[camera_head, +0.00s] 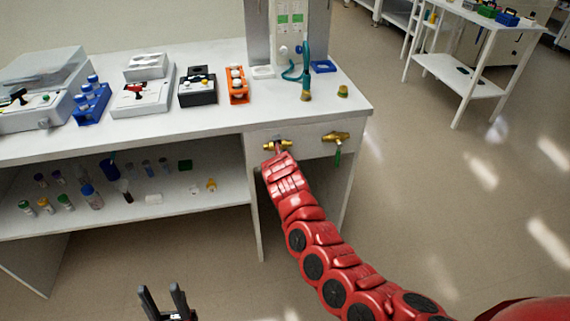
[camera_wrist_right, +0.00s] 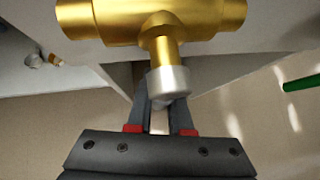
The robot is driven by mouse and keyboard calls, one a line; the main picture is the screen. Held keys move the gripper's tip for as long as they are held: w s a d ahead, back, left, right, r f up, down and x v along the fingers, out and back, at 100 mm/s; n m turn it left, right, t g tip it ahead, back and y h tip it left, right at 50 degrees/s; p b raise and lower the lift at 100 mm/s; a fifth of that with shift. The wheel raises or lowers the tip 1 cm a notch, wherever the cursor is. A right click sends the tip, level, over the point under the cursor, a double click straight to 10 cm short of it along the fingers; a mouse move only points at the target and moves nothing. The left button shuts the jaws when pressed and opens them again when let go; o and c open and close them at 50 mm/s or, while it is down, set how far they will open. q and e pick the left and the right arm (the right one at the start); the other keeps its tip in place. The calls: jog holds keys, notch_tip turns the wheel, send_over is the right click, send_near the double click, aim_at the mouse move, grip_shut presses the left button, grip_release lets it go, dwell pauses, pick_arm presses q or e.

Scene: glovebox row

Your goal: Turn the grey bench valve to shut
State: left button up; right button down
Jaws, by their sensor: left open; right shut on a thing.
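The grey bench valve is a brass body (camera_head: 284,144) on the bench's front panel. In the right wrist view the brass body (camera_wrist_right: 150,18) fills the top, with a short stem down to a grey handle (camera_wrist_right: 168,84). My right gripper (camera_wrist_right: 160,108) is shut on the grey handle, its fingers on either side of the pale part below the collar. In the head view my red right arm covers most of the handle, so its angle is hard to tell. My left gripper (camera_head: 163,293) is open and empty at the bottom, away from the bench.
A second brass valve (camera_head: 336,136) with a green handle (camera_head: 338,156) sits just right; the green handle shows in the wrist view (camera_wrist_right: 303,83). The bench top (camera_head: 215,118) holds instruments and racks. A lower shelf (camera_head: 130,218) holds bottles. Floor on the right is clear.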

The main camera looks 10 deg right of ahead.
jog(key=shift+a+y, duration=0.2)
jog(key=shift+y, duration=0.1)
jog(key=c, duration=0.8)
grip_release()
jog(key=shift+c, duration=0.2)
jog(key=p+v, duration=0.2)
jog(key=v, duration=1.5)
jog(key=shift+s, duration=0.2)
jog(key=shift+a, duration=0.1)
